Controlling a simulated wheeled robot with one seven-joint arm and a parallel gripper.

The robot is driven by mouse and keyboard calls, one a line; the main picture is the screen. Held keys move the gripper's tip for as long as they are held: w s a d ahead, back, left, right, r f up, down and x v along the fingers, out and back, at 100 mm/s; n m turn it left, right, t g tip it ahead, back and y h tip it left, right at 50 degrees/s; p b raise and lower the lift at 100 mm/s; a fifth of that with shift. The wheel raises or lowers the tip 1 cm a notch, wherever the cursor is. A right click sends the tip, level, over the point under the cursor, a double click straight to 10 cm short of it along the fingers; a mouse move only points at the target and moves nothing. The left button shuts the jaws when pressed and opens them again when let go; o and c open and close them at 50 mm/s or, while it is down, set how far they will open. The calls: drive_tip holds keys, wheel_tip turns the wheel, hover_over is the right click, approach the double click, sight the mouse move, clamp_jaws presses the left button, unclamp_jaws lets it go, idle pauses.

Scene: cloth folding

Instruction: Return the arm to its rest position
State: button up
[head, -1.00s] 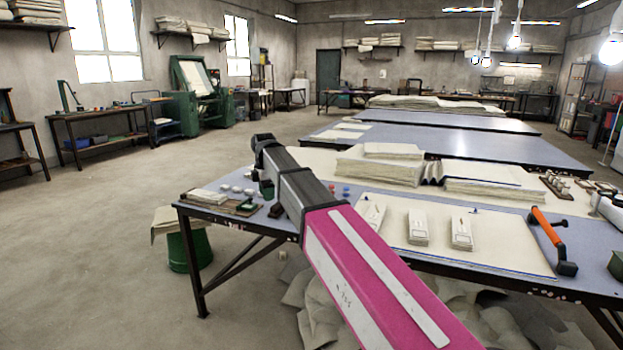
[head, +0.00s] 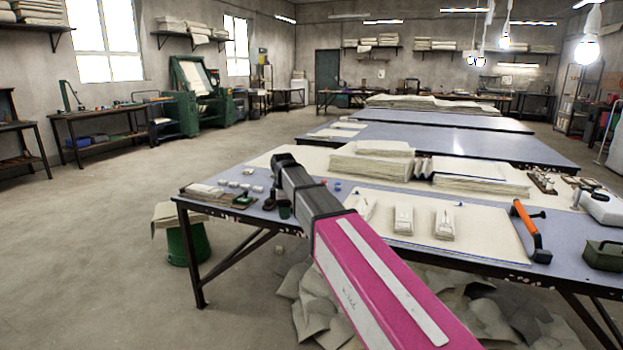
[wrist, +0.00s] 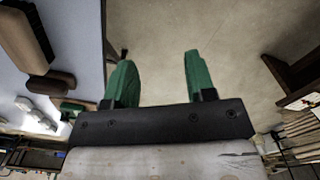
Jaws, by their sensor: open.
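My arm, with a pink link (head: 375,285) and a dark grey end section (head: 300,190), reaches up from the bottom right of the head view and crosses the near table's left part. My gripper (wrist: 157,68) shows in the wrist view. Its two green fingers are apart with nothing between them. Beige floor lies behind the fingers. In the head view the fingers cannot be made out.
The near table (head: 215,207) carries folded cloth stacks (head: 372,165), small folded pieces (head: 404,218), an orange-handled tool (head: 527,228) and a dark green box (head: 603,255). A green bin (head: 188,245) stands by its left legs. The floor at left (head: 90,260) is clear.

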drive_tip(key=s+d+f+m, duration=0.9)
drive_tip(key=d+f, duration=0.3)
drive_tip(key=d, duration=0.2)
drive_tip(key=s+d+f+m, duration=1)
drive_tip(key=s+d+f, duration=0.1)
drive_tip(key=d+f, duration=0.2)
drive_tip(key=shift+d+f, duration=0.2)
drive_tip(key=shift+d, duration=0.6)
